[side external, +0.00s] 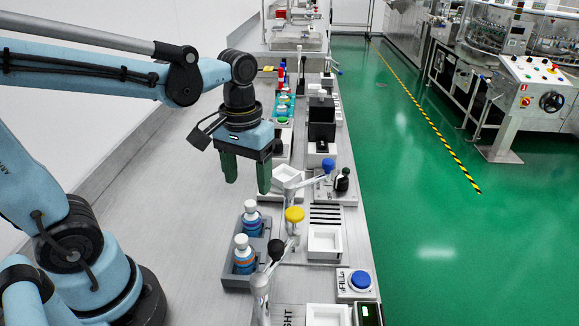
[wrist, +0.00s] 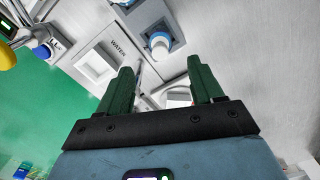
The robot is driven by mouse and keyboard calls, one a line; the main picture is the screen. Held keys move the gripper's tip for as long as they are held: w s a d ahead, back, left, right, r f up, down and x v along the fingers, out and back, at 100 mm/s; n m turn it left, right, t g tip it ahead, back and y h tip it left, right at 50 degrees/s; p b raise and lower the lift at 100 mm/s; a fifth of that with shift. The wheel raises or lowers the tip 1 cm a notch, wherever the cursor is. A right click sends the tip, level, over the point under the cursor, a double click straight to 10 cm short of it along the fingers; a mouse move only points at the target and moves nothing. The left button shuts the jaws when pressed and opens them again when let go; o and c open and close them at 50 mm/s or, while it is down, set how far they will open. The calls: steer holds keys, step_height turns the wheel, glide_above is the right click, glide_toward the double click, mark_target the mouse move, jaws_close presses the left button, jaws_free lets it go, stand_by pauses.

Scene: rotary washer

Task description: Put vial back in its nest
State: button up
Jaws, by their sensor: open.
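Two vials with white caps and blue labels stand in a dark grey nest (side external: 262,240) in the side view: a farther vial (side external: 251,220) and a nearer vial (side external: 244,256). Both look upright. My gripper (side external: 247,180) hangs above the bench, beyond and above the nest, with its two green fingers spread and nothing between them. In the wrist view my gripper (wrist: 161,72) also shows open and empty. A white-capped vial (wrist: 160,43) in a grey nest (wrist: 133,17) appears past the fingertips; I cannot tell which vial it is.
Levers with yellow (side external: 294,214), black (side external: 277,249) and blue (side external: 328,166) knobs rise right of the nest, near white trays (side external: 325,241). A black box (side external: 321,124) and several small bottles stand farther back. Bare bench (side external: 190,235) lies left of the nest.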

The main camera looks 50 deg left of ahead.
steer(key=shift+r, duration=0.8)
steer(key=m+t, duration=0.1)
steer(key=t, duration=0.2)
steer(key=shift+s+f+m, duration=0.1)
steer(key=shift+f+m, duration=0.25)
steer(key=shift+m, duration=0.05)
steer(key=shift+d+f+m+t, duration=0.15)
steer(key=shift+m+t, duration=0.65)
steer(key=shift+t, duration=0.4)
steer(key=shift+w+m+t, duration=0.3)
steer(key=shift+m+t, duration=0.2)
steer(key=shift+t, duration=0.4)
